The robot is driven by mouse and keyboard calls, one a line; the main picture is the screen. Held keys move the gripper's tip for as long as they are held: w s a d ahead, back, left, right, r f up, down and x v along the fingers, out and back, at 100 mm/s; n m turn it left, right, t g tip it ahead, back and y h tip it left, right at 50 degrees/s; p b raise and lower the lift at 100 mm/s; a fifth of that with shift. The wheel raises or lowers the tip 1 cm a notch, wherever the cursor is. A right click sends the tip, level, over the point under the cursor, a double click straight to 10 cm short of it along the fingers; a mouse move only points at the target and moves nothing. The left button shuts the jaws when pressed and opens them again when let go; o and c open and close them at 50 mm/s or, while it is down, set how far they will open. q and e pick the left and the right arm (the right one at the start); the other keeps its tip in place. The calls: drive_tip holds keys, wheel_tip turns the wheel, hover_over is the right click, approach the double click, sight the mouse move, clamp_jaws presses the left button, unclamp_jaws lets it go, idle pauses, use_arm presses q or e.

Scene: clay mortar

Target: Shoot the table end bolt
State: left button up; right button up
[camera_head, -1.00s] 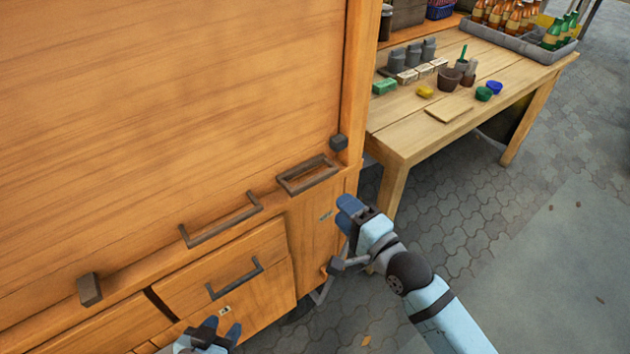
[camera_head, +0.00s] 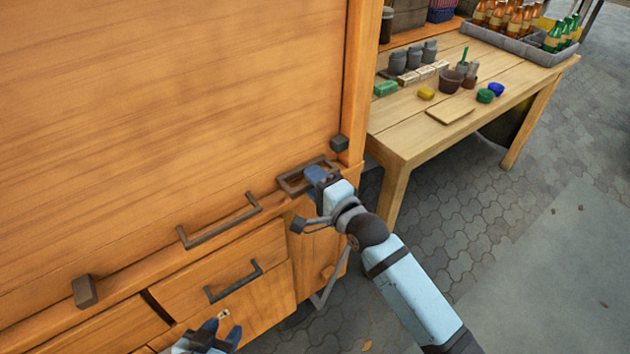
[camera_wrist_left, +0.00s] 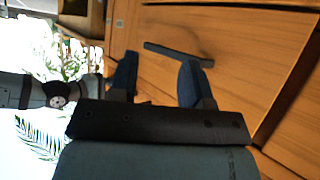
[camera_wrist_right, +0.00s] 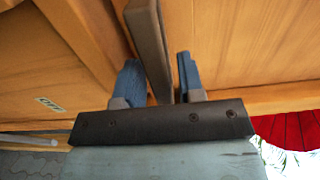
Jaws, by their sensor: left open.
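A dark rectangular loop (camera_head: 292,186) sits at the right end of the cabinet's ledge; I cannot tell for certain that it is the table end bolt. My right gripper (camera_head: 318,175) is at this loop and hides part of it. In the right wrist view a dark bar (camera_wrist_right: 150,40) runs between the two blue fingers (camera_wrist_right: 160,80), which stand apart on either side of it; contact is unclear. My left gripper (camera_head: 222,328) is open and empty below the lower drawer handle (camera_head: 234,282). A dark handle (camera_wrist_left: 172,50) shows near its fingers in the left wrist view.
A long dark handle (camera_head: 220,222) and two dark blocks (camera_head: 85,291) (camera_head: 340,143) are on the cabinet front (camera_head: 170,110). A wooden worktable (camera_head: 410,135) with pots, blocks and a crate of bottles stands at the right. The paved floor (camera_head: 530,230) is clear.

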sight(335, 169)
clamp_jaws()
drive_tip(key=shift+w+d, duration=0.1)
drive_tip(key=w+d+p, duration=0.1)
drive_tip(key=w+d, duration=0.1)
drive_tip(key=d, duration=0.1)
drive_tip(key=shift+w+d+p, duration=0.2)
drive_tip(key=shift+p, duration=0.15)
use_arm(q)
drive_tip(key=shift+s+a, duration=0.2)
drive_tip(key=shift+a, duration=0.05)
use_arm(e)
drive_tip(key=shift+w+d, duration=0.25)
drive_tip(key=shift+d, duration=0.05)
drive_tip(key=shift+o, duration=1.3)
unclamp_jaws()
drive_tip(key=shift+d, duration=0.1)
use_arm(q)
drive_tip(key=shift+w+d+r, duration=0.1)
